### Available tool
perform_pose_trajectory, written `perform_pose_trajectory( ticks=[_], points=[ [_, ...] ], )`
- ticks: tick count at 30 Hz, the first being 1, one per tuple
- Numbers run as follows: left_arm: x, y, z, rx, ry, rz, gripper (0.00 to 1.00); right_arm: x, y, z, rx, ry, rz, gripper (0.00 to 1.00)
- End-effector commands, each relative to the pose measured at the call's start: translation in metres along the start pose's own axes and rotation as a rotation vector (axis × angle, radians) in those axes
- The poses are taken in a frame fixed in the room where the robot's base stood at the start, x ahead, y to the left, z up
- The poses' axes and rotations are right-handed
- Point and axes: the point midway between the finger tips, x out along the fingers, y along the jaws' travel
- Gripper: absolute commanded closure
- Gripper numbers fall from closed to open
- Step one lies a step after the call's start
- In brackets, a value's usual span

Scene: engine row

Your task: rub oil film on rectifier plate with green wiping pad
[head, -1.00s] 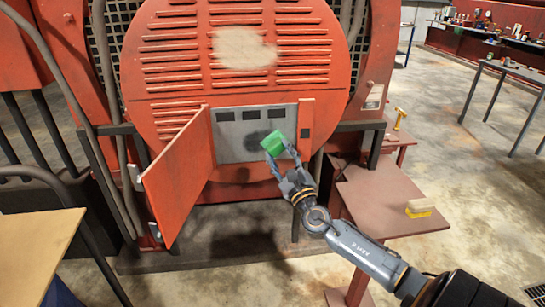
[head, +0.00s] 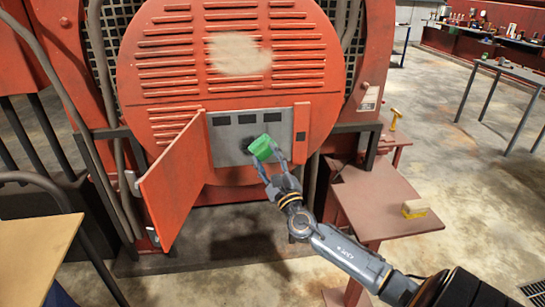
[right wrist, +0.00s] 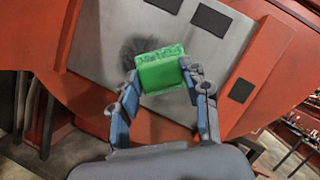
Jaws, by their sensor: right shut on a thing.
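The green wiping pad (head: 262,147) is held in my right gripper (head: 264,163), which is shut on it. In the right wrist view the pad (right wrist: 162,70) sits between the two fingers (right wrist: 162,92). The grey rectifier plate (head: 225,150) is set in the red round housing, with dark rectangles along its top. The oil film (right wrist: 134,44) is a dark smudge on the plate, partly hidden behind the pad; a little of it (head: 246,143) shows beside the pad in the head view. I cannot tell whether the pad touches the plate. My left gripper is not in view.
A red hinged door (head: 172,187) stands open left of the plate. A red side table (head: 382,205) at right carries a yellow brush-like block (head: 415,208). A yellow-handled tool (head: 396,118) stands behind it. A wooden tabletop (head: 30,250) is at lower left.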

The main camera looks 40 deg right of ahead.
Motion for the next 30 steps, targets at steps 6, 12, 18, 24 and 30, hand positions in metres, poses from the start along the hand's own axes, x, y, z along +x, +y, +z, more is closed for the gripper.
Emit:
perform_pose_trajectory(
  ticks=[6,12,18,24,30],
  points=[
    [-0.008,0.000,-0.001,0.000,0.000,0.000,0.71,0.005,0.013,0.013,0.002,0.000,0.000,0.79],
    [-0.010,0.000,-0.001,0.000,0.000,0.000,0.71,0.007,0.023,0.020,0.001,-0.001,0.001,0.79],
    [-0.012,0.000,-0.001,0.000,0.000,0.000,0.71,0.009,0.029,0.025,0.002,0.000,0.000,0.79],
    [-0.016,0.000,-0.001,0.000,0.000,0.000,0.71,0.014,0.042,0.036,0.002,-0.001,-0.001,0.79],
    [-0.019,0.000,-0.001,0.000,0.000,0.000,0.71,0.017,0.049,0.041,0.000,0.000,0.000,0.79]
  ],
)
